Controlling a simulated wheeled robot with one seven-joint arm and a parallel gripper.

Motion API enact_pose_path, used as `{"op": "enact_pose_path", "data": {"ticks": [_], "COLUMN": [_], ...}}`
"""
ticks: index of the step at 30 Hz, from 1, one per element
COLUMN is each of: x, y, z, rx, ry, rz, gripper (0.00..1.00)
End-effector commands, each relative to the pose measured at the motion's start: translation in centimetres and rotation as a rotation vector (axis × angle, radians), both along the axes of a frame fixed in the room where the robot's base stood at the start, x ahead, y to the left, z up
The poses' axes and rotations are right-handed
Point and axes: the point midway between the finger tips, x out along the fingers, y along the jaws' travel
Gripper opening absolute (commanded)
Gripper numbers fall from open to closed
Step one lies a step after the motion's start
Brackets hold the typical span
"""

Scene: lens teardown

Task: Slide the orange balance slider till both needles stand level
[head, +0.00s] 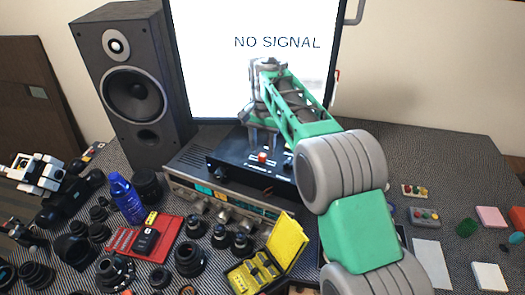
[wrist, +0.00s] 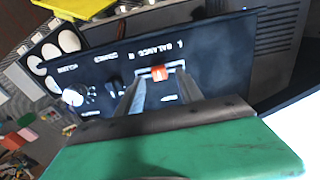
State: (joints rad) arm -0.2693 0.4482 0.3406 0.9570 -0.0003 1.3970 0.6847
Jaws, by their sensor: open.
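The orange balance slider (head: 262,158) sits on the front face of a black box (head: 228,163) on top of a silver receiver. In the wrist view the slider (wrist: 158,72) stands in a short pale-edged slot under the word BALANCE. My gripper (head: 263,143) is open just above and in front of the slider. Its two fingers (wrist: 158,79) stand on either side of the slider, with gaps that look small; I cannot tell whether either touches it. The needles cannot be made out in either view.
A large monitor (head: 215,60) stands behind the box and a black speaker (head: 132,85) to its left. The silver receiver (head: 190,190) is below. A yellow case (head: 288,240), a red mat (head: 170,232) and several lenses crowd the front.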

Motion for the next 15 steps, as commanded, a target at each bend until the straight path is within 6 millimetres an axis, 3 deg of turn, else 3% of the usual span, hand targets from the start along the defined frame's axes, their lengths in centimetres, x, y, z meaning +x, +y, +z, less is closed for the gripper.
{"op": "enact_pose_path", "data": {"ticks": [6, 12, 15], "x": [0.0, 0.0, 0.0], "y": [0.0, 0.0, 0.0], "z": [-2.2, -2.3, -2.3], "rx": [0.0, 0.001, 0.001], "ry": [0.0, -0.001, -0.001], "rz": [0.0, 0.001, 0.001], "gripper": [0.44, 0.44, 0.37]}}
